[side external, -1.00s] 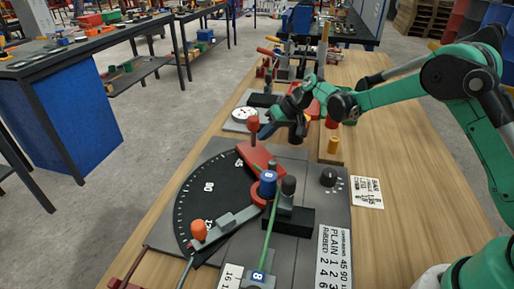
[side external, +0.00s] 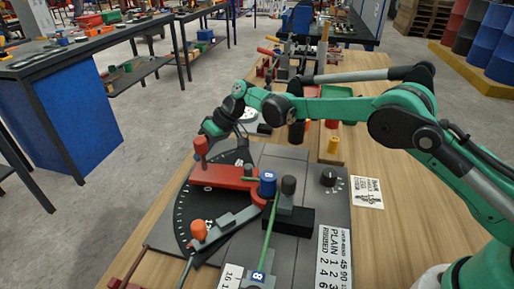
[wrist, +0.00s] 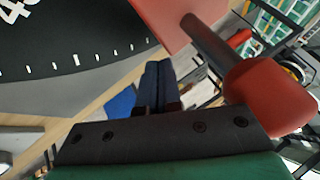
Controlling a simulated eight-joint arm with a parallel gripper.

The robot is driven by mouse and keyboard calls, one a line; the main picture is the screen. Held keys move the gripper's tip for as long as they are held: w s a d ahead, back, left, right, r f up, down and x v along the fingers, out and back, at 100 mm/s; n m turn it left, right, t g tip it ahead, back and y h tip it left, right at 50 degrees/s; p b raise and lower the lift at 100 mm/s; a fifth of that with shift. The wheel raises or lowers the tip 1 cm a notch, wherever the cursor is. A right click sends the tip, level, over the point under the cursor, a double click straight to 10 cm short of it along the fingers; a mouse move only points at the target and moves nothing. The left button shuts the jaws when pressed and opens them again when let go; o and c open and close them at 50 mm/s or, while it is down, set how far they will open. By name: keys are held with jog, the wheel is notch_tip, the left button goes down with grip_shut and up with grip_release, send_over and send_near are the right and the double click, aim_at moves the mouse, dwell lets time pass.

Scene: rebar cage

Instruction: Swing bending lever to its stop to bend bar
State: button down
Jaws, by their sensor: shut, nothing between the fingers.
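The red bending lever (side external: 225,176) points left over the black dial plate (side external: 196,205) in the side view, its red knob (side external: 201,148) standing upright at the outer end. The wrist view shows the red knob (wrist: 268,95) at right. My gripper (side external: 207,135) is shut and empty, just behind the knob; whether it touches cannot be told. Its closed fingers (wrist: 160,85) show in the wrist view. The green bar (side external: 267,240) runs to the blue centre pin (side external: 267,184); a short green end shows left of the pin, bent aside. A grey arm with an orange knob (side external: 199,230) lies across the dial nearer the camera.
More tools stand at the bench's far end. Bare wood (side external: 410,240) lies at right.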

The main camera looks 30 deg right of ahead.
jog(key=s+a+n+g, duration=0.1)
jog(key=s+a+n, duration=0.1)
jog(key=a, duration=0.1)
jog(key=s+a+n+g, duration=0.2)
jog(key=s+a+n, duration=0.1)
jog(key=s+a+n+g, duration=0.1)
jog(key=s+a+n, duration=0.1)
jog(key=s+a, duration=0.1)
jog(key=shift+n+g, duration=0.4)
jog(key=shift+s+a+n+g+h, duration=0.2)
jog(key=shift+s+a+n+g, duration=0.15)
jog(key=shift+s+n, duration=0.25)
jog(key=shift+s+a+n+g+h, duration=0.2)
jog(key=shift+s+n+g, duration=0.2)
jog(key=shift+s, duration=0.4)
